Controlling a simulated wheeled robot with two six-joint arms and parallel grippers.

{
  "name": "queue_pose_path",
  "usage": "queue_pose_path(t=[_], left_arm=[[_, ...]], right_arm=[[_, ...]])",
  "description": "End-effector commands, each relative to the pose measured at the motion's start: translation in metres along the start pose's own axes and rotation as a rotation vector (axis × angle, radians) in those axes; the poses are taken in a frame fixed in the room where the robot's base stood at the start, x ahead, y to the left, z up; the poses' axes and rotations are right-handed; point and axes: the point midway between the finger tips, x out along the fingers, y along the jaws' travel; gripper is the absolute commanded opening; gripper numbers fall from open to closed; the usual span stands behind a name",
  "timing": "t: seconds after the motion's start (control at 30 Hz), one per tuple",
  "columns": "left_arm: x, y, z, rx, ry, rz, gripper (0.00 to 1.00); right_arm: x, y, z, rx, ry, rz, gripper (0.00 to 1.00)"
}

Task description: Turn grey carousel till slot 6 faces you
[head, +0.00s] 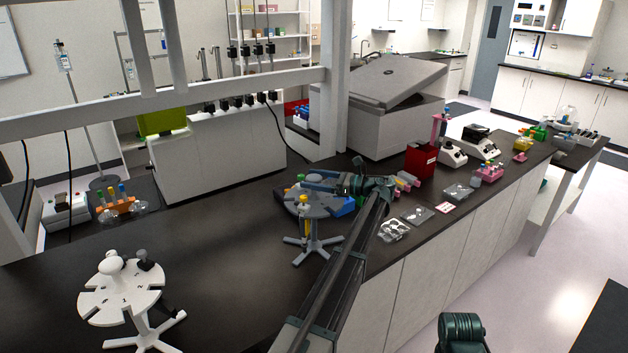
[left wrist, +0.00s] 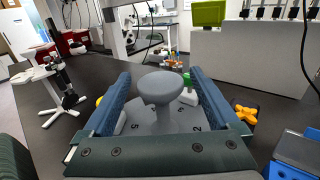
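The grey carousel (head: 313,240) stands on the dark bench, on a splayed foot, near the bench's front edge. My left gripper (head: 318,183) is over its top. The grey disc (left wrist: 165,122) below shows what look like a 5 at left and a 2 at right. Coloured tube caps stick up around it. My gripper hides the slot that faces me.
A white carousel (head: 120,288) stands at the front left of the bench. A blue box (head: 343,206) sits close behind the grey carousel. A red box (head: 421,160) and small trays (head: 418,215) lie to the right. The bench between the carousels is clear.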

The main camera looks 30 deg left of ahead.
Motion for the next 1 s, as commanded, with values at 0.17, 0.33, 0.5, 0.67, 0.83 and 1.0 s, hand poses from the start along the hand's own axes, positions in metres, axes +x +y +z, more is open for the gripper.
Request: queue_pose_path(t=[0.17,0.33,0.5,0.67,0.83,1.0], left_arm=[[0.000,0.000,0.000,0.000,-0.001,-0.001,0.94],[-0.012,-0.001,0.000,0.000,-0.001,-0.003,0.94],[-0.045,-0.002,0.000,0.000,-0.001,-0.005,0.94],[-0.080,-0.002,0.000,0.000,-0.001,-0.003,0.94],[-0.111,-0.001,0.000,0.000,0.000,-0.002,0.94],[-0.130,-0.001,0.000,0.000,0.000,0.000,0.94]], right_arm=[[0.000,0.000,0.000,0.000,0.000,0.000,0.50],[0.000,0.000,0.000,0.000,0.000,0.000,0.50],[0.000,0.000,0.000,0.000,0.000,0.000,0.50],[0.000,0.000,0.000,0.000,0.000,0.000,0.50],[0.000,0.000,0.000,0.000,0.000,0.000,0.50],[0.000,0.000,0.000,0.000,0.000,0.000,0.50]])
